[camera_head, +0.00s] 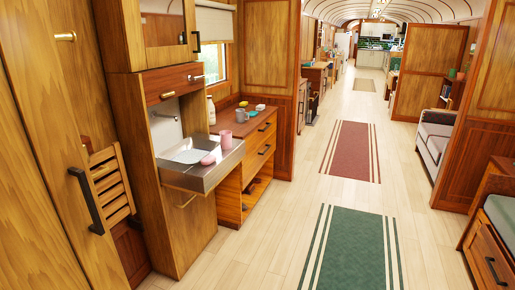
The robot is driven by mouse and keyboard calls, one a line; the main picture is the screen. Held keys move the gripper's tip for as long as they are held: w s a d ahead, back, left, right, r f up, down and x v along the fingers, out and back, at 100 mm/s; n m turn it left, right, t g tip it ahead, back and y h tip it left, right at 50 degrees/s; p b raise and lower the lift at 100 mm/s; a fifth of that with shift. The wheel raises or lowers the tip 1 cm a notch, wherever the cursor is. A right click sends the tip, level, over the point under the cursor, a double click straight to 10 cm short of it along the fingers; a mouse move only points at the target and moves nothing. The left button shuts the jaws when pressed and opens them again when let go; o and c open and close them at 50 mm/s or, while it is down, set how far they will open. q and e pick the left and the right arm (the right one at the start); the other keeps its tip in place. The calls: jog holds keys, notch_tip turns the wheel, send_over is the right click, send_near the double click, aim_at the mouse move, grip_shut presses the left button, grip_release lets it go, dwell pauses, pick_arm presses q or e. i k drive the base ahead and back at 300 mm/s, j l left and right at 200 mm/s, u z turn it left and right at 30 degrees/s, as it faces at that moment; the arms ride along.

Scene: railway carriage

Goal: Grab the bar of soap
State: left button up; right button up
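A small pink rounded thing (208,160), which looks like the bar of soap, lies on the right part of the steel sink (178,176). It is small in the view, so I cannot be certain of it. A pink cup (226,140) stands just behind it at the sink's right end. Neither of my grippers is in the head view.
The sink sits in a wooden cabinet on the left. Beyond it a wooden dresser (259,118) holds a grey mug (242,116), a pale bottle (211,110) and small items. The floor is clear, with a green rug (350,250) and a red rug (350,152). A sofa (437,135) stands right.

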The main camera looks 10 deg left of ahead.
aim_at(210, 159)
jog(key=i+u, duration=0.1)
jog(key=i, duration=0.55)
jog(key=i+l, duration=0.15)
jog(key=i, duration=0.5)
jog(key=i+u, duration=0.15)
jog(key=i, duration=0.5)
